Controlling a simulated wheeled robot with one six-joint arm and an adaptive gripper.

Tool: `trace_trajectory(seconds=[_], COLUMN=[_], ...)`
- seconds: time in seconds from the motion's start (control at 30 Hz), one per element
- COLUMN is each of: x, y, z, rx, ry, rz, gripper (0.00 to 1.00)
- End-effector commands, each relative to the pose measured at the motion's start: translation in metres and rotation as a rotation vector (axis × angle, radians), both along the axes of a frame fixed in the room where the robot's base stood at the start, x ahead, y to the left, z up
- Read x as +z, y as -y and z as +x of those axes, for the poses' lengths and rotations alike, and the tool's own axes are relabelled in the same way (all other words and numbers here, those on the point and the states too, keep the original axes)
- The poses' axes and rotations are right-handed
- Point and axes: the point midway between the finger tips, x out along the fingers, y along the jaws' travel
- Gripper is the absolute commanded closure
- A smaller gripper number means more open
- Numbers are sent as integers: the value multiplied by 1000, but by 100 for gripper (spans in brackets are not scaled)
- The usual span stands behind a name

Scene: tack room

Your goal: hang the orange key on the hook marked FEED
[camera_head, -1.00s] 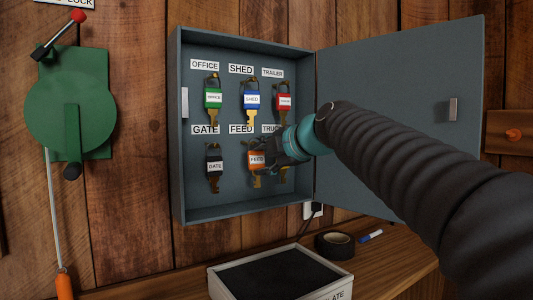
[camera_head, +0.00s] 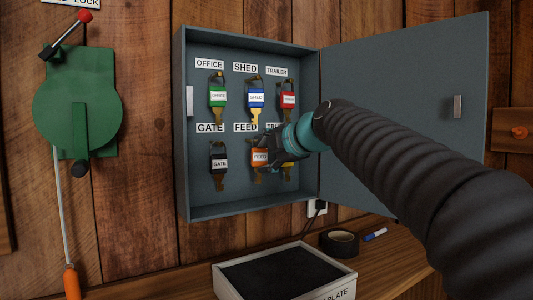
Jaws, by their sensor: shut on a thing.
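The orange key (camera_head: 260,157), tagged FEED, is inside the grey key cabinet (camera_head: 183,120), just below the FEED label (camera_head: 245,127). My gripper (camera_head: 265,148) is shut on it, reaching in from the right. The gripper covers the upper part of the key and the FEED hook, so I cannot tell whether the key's ring is on the hook. The TRUCK label and the yellow-tagged key (camera_head: 288,166) below it are partly hidden behind my gripper.
Green (camera_head: 217,97), blue (camera_head: 256,98) and red (camera_head: 288,99) keys hang in the top row. A black key (camera_head: 219,162) hangs under GATE. The cabinet door (camera_head: 400,100) stands open at right. A tray (camera_head: 285,275), black tape (camera_head: 339,242) and a marker (camera_head: 375,234) lie below.

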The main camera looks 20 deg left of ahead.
Motion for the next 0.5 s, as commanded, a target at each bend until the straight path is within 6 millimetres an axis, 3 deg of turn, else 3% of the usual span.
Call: trace_trajectory(seconds=[0.03,0.27,0.3,0.4,0.5], x=[-14,-15,-15,-14,-11], y=[-5,-5,-5,-4,-1], z=[3,3,3,3,4], rx=[7,8,8,6,1], ry=[-21,-21,-21,-20,-16], rz=[-13,-14,-14,-14,-11], gripper=[100,100,33,10,10])
